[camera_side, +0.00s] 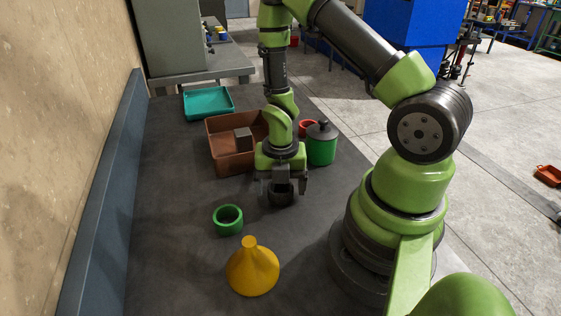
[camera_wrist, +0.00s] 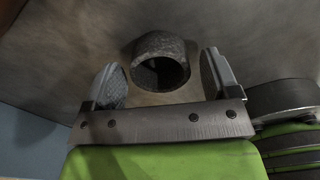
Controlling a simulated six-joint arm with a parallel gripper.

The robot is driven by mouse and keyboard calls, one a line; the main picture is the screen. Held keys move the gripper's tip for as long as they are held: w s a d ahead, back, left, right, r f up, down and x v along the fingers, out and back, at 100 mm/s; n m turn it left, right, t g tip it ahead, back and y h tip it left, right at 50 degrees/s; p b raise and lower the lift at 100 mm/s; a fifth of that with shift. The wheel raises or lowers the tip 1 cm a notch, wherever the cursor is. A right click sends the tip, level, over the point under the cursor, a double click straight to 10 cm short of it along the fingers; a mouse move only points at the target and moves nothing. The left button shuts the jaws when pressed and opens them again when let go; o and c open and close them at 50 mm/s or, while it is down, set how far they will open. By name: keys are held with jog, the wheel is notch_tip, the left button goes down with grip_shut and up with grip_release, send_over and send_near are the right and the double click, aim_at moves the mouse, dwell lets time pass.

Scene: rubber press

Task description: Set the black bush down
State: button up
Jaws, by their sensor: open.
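The black bush (camera_side: 281,196) stands on the dark table top, below and between the jaws of my gripper (camera_side: 283,188) in the side view. My gripper points down and its jaws are apart. In the wrist view the bush (camera_wrist: 161,61) shows as a dark, rough ring with its hole facing the camera. It sits between the two fingers of my gripper (camera_wrist: 163,75), with a gap visible on each side. In the side view the gripper hides part of the bush's upper edge.
A green ring (camera_side: 228,220) and a yellow funnel (camera_side: 252,268) stand nearer the camera. The left table area is clear.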

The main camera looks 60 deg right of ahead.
notch_tip(320, 180, up, 11)
notch_tip(320, 180, up, 7)
jog(key=m+t, duration=0.2)
jog(key=m, duration=0.5)
send_over(275, 202)
jog(key=s+a+r+m+t+y, duration=0.1)
jog(key=s+a+r+m+t, duration=0.1)
jog(key=r+m, duration=0.4)
jog(key=s+a+r+m+t+y, duration=0.1)
jog(key=s+a+r+m+t, duration=0.2)
jog(key=m, duration=1.1)
notch_tip(275, 202, up, 3)
jog(key=s+a, duration=0.1)
jog(key=s, duration=0.1)
jog(key=shift+s+a, duration=0.25)
jog(key=shift+s, duration=0.05)
